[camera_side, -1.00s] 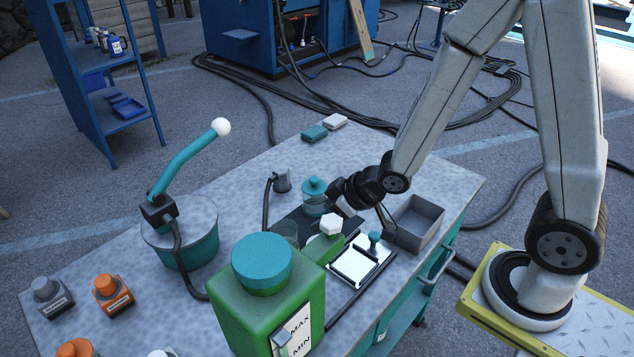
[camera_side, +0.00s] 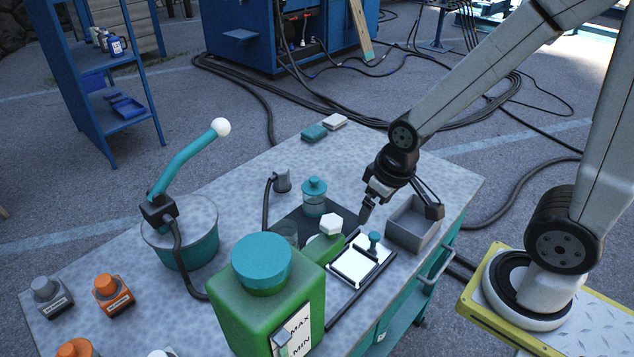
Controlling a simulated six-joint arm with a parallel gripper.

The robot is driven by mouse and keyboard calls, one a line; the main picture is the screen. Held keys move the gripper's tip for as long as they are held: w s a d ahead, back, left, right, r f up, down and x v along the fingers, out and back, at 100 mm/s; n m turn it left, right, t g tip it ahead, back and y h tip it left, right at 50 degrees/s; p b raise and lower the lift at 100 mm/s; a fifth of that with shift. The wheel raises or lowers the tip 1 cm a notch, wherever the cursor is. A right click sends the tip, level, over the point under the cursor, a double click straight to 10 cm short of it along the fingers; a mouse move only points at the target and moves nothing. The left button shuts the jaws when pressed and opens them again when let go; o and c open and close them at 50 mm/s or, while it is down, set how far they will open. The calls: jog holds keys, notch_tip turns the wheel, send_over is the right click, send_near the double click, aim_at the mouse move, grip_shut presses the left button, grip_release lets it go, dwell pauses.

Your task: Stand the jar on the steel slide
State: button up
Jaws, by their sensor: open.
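My gripper (camera_side: 402,213) is open and empty, to the right of the jar. It hangs over the area between the slide and the grey open bin, with its fingers spread wide.
The grey open bin (camera_side: 409,232) is at the bench's right edge. A large green canister (camera_side: 266,310) with a teal cap stands in front, partly hiding the mat. A white-topped green item (camera_side: 331,224) is beside the slide. A lever pump (camera_side: 180,235) stands left.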

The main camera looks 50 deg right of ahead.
dwell(0.3)
jog(key=m+t+y, duration=0.2)
jog(key=m+y, duration=1)
jog(key=m, duration=1)
send_near(285, 234)
jog(key=a, duration=0.1)
jog(key=s+a+r, duration=0.1)
jog(key=s+a, duration=0.1)
jog(key=a, duration=0.1)
jog(key=shift+s+r, duration=0.15)
jog(key=shift+r, duration=0.25)
jog(key=shift+w+d+f+m+t+y, duration=0.1)
jog(key=shift+w+d+m+t+y, duration=0.2)
jog(key=shift+w+t, duration=0.15)
jog(key=shift+x, duration=3.95)
jog(key=shift+s+f, duration=0.1)
jog(key=shift+s, duration=0.05)
